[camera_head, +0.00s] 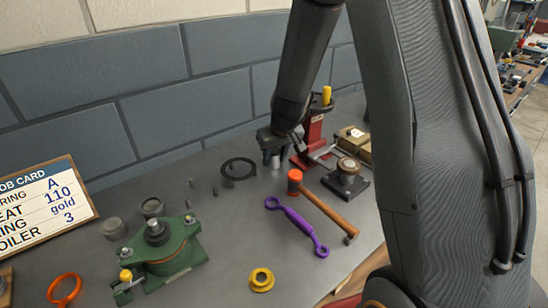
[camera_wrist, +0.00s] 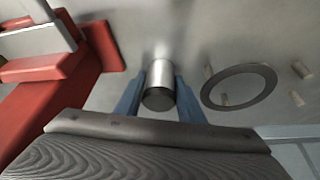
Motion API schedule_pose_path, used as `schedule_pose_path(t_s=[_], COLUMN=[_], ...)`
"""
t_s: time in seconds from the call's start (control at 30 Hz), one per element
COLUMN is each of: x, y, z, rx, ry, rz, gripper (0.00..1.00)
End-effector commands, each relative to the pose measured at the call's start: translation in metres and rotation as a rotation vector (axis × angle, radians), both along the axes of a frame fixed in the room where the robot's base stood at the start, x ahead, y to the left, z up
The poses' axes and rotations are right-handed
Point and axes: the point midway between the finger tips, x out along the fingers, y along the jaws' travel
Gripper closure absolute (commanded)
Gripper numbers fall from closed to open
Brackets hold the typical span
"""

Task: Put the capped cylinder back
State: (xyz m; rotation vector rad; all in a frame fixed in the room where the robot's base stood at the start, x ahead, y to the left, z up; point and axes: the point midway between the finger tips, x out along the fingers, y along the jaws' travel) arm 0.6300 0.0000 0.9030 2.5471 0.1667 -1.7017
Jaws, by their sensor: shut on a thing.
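The capped cylinder (camera_wrist: 158,77) is silvery with a dark cap on the end facing the wrist camera. My gripper (camera_wrist: 159,88) is shut on it, with one blue finger on each side. In the head view my gripper (camera_head: 268,150) is at the back of the bench, just left of the red press. Only a small pale part of the cylinder (camera_head: 275,162) shows below the fingers there. I cannot tell whether it touches the bench. A green casing (camera_head: 165,252) with a dark round part on top sits at the front left.
The red press (camera_head: 312,137) stands close to my gripper. A black ring (camera_head: 226,170) and several small pegs (camera_head: 215,191) lie to the left. A hammer (camera_head: 325,209), a purple wrench (camera_head: 293,222) and a yellow flanged ring (camera_head: 261,280) lie in front. Grey cups (camera_head: 113,229) stand behind the casing.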

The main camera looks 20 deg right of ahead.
Motion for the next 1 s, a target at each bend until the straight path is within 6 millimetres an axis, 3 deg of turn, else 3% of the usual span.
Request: schedule_pose_path(t_s=[0.07, 0.1, 0.2, 0.6, 1.0], x=[0.000, 0.000, 0.000, 0.000, -0.024], y=[0.000, 0.000, 0.000, 0.000, -0.003], z=[-0.003, -0.002, -0.002, 0.002, 0.064], rx=[0.000, 0.000, 0.000, 0.000, 0.000], ry=[0.000, 0.001, 0.001, 0.000, -0.005], rz=[0.000, 0.000, 0.000, 0.000, 0.000], gripper=[0.91, 0.60, 0.46, 0.46, 0.46])
